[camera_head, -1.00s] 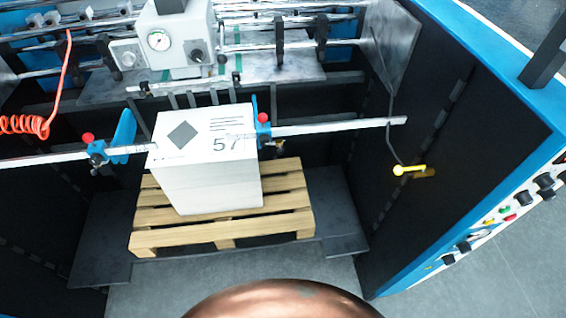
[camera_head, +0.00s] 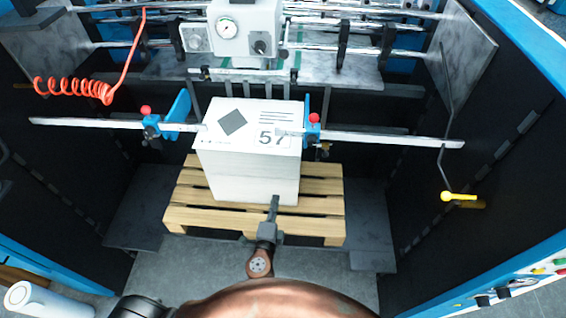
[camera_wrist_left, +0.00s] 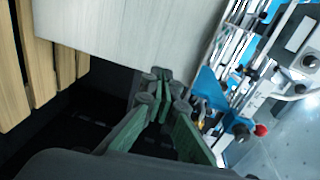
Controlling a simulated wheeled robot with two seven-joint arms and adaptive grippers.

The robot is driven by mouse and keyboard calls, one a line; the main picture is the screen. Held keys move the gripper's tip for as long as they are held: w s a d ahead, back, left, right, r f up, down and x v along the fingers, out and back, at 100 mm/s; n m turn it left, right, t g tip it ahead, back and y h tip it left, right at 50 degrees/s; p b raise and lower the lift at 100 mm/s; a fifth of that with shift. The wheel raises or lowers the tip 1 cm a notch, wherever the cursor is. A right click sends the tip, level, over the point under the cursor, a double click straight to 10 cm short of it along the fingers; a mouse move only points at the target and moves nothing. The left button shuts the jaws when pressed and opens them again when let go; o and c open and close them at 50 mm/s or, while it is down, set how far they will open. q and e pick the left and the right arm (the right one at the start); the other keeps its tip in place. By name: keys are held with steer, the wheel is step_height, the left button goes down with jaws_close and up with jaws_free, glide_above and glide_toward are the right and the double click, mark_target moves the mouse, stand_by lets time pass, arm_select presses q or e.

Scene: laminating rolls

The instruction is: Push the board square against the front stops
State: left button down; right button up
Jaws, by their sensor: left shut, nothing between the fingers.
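The board is the white top of a tall stack (camera_head: 252,125) marked with a dark diamond and "57". The stack stands on a wooden pallet (camera_head: 190,200), between two blue side guides on a metal bar. Dark upright stops (camera_head: 254,86) stand behind its back edge. My left gripper (camera_head: 275,202) is shut and empty, low in front of the stack's near face, right of its middle. In the left wrist view its fingertips (camera_wrist_left: 155,85) are close to the edge of the pale stack face (camera_wrist_left: 130,30); I cannot tell whether they touch. My right gripper is not in view.
The blue side guides with red knobs, left (camera_head: 152,128) and right (camera_head: 312,130), flank the stack on the bar (camera_head: 390,139). A feeder head with a gauge (camera_head: 245,30) is above the back. A yellow-handled lever (camera_head: 458,197) hangs at right. Floor in front is free.

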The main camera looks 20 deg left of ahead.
arm_select(q)
steer(key=t, duration=0.2)
glide_toward(285, 151)
steer(key=w, duration=0.1)
steer(key=w+p, duration=0.1)
steer(key=w, duration=0.1)
steer(key=w+p, duration=0.1)
steer(key=shift+w+a+r, duration=0.15)
steer(key=shift+w+a, duration=0.15)
steer(key=shift+a, duration=0.1)
steer(key=shift+w+a+b, duration=0.2)
steer(key=shift+w+b, duration=0.5)
steer(key=shift+w, duration=0.75)
steer(key=shift+s, duration=0.1)
